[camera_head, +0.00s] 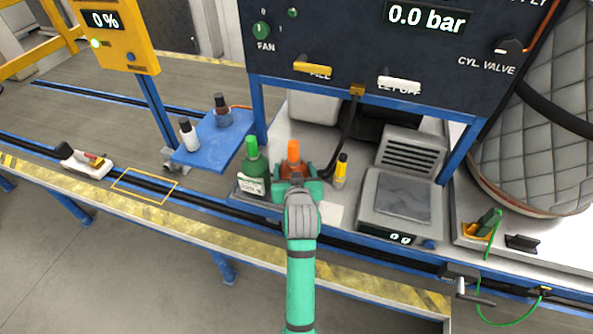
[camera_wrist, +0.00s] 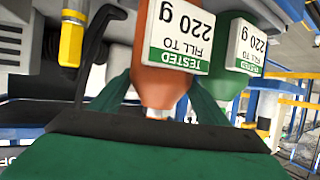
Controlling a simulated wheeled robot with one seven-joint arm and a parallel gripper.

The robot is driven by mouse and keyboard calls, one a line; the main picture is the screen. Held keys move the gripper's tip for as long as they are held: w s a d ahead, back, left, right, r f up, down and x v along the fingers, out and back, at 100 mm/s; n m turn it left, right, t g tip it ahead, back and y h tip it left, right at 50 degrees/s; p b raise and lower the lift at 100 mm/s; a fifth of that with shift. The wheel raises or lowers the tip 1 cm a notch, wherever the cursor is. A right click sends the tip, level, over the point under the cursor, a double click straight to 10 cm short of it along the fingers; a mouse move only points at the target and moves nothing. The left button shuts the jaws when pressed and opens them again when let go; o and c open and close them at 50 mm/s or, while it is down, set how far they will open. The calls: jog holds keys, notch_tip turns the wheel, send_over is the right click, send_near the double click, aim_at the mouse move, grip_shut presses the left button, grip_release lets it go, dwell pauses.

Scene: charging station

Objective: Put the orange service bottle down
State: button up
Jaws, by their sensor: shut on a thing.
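The orange service bottle (camera_head: 293,157) is upright between the jaws of my gripper (camera_head: 297,186), which is shut on it. In the wrist view the orange bottle (camera_wrist: 160,86) appears upside down, with a white "220 g" label. My green fingers (camera_wrist: 160,105) flank it there. A green bottle (camera_head: 251,166) with a white label stands just left of it; this green bottle (camera_wrist: 238,76) also shows in the wrist view. The orange bottle's base is hidden by my gripper in the head view, so I cannot tell whether it touches the bench.
A yellow, dark-capped bottle (camera_head: 341,171) stands close on the right. Further right is a scale (camera_head: 402,194). A blue shelf (camera_head: 214,139) at left holds a white bottle (camera_head: 188,134) and a dark one (camera_head: 222,112). The control panel (camera_head: 390,40) overhangs the bench behind.

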jog(key=shift+f, duration=0.7)
jog(key=o, duration=2.1)
jog(key=shift+f, duration=0.15)
jog(key=shift+c, duration=0.2)
